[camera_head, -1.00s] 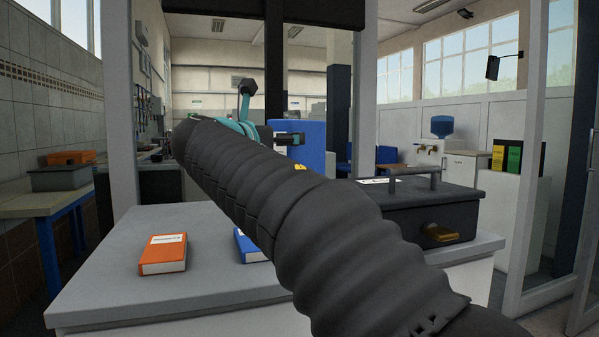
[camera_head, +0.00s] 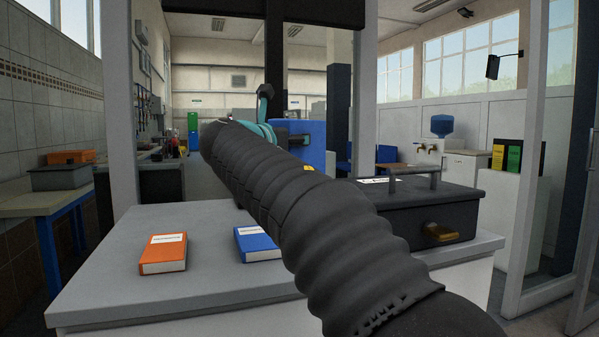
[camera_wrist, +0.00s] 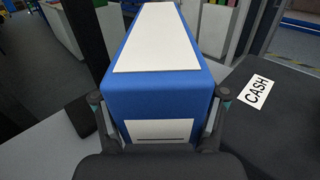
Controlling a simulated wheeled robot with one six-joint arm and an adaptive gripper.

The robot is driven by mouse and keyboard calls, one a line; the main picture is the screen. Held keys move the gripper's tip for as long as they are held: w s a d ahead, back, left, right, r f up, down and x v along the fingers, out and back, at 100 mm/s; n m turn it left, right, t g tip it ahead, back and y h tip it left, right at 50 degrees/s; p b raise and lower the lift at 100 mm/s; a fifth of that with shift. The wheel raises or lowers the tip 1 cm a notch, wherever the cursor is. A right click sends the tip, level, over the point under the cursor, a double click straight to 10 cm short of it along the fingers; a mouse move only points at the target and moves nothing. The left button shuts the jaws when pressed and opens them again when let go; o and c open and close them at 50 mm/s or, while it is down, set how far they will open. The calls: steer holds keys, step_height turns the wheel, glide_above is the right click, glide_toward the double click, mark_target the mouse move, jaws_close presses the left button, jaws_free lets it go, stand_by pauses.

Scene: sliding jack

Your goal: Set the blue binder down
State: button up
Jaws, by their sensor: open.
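The blue binder (camera_wrist: 150,90) stands large in the wrist view, with a white label on its top and another on its near face. My gripper (camera_wrist: 158,98) has one finger at each side of it, close to its near end. The fingers are open; I cannot tell whether they touch it. In the head view the binder (camera_head: 317,148) is upright beyond my arm, and my gripper (camera_head: 298,140) is beside it. The binder's lower part is hidden behind my arm, so I cannot see what it rests on.
An orange book (camera_head: 163,254) and a blue book (camera_head: 256,244) lie on the grey counter (camera_head: 215,290). A dark cash box (camera_head: 425,208) with a handle stands at the right of the counter.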

jaws_close()
steer(key=shift+r, duration=0.1)
